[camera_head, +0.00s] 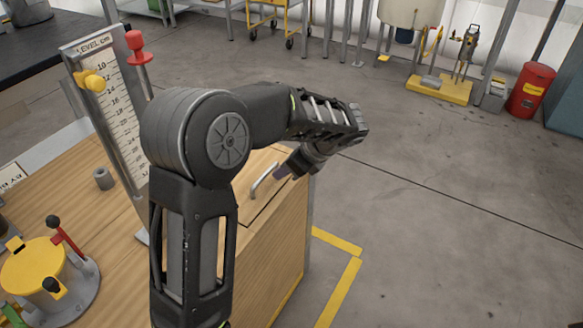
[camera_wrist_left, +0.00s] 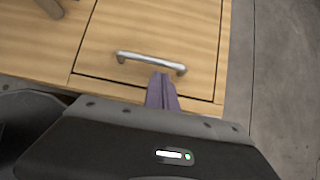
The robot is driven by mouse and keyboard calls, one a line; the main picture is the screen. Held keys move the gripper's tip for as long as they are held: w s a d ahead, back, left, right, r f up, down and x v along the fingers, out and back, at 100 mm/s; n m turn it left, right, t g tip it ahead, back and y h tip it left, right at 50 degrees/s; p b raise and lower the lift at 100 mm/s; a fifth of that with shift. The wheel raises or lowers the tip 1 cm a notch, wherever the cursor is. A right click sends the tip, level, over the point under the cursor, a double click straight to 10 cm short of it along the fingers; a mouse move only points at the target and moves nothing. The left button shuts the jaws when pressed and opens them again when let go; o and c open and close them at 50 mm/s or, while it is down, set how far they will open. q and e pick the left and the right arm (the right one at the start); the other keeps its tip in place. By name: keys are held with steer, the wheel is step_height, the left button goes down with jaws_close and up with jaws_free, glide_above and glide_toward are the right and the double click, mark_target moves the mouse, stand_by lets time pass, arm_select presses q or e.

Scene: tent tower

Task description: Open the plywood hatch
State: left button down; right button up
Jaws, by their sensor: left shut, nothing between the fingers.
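The plywood hatch (camera_wrist_left: 160,28) is a light wooden panel set in the bench top, outlined by a thin dark seam. It looks shut and flush, and part of it (camera_head: 258,207) shows in the head view. A silver bar handle (camera_wrist_left: 150,62) is fixed on it near one edge; it also shows in the head view (camera_head: 263,182). My left gripper (camera_head: 281,173) is shut and empty, its purple fingers (camera_wrist_left: 161,84) close beside the handle. I cannot tell whether they touch it. My left arm hides part of the hatch and bench. My right gripper is not in view.
On the wooden bench (camera_head: 110,222) stand a level gauge (camera_head: 112,115) with red and yellow knobs and a yellow round valve fixture (camera_head: 35,270). Yellow tape (camera_head: 342,290) marks the floor by the bench. Open grey floor lies to the right; a red bin (camera_head: 531,92) stands far off.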

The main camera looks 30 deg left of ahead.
arm_select(q)
steer(key=shift+x, duration=1.2)
steer(key=shift+r, duration=0.15)
